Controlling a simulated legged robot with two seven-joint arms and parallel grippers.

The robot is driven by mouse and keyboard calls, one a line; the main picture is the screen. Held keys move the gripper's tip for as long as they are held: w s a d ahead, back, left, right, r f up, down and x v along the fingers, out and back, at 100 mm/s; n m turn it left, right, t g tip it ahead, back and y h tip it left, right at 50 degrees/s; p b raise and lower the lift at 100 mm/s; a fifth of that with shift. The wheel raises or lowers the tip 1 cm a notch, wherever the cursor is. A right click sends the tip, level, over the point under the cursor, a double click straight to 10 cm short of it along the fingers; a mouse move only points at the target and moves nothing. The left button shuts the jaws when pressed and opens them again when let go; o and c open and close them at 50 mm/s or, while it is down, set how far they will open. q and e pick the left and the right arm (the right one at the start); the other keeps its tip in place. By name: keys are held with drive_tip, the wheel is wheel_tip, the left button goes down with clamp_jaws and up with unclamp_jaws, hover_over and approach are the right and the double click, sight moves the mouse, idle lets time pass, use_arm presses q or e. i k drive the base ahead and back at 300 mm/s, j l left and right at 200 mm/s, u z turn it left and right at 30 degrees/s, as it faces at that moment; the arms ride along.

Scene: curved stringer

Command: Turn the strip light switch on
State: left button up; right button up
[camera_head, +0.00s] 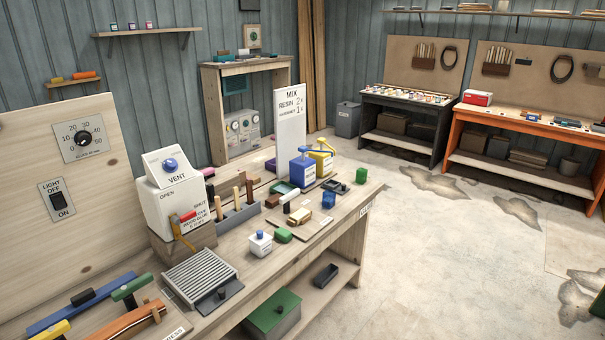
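A grey switch plate (57,200) marked LIGHT, OFF and ON is fixed to the upright wooden panel (25,150) at the left. Its dark rocker (58,201) sits between the OFF label above and the ON label below. I cannot tell which way the rocker is tipped. No lit strip light is seen. Neither of my grippers shows in the head view.
A timer dial (84,138) is above the switch. A white vent box (177,197) stands right of it. A slatted grey rack (200,276) and clamps (130,288) lie on the bench below. Floor (420,250) to the right is mostly open.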

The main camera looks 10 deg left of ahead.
sight(58, 200)
drive_tip(key=u, duration=1.7)
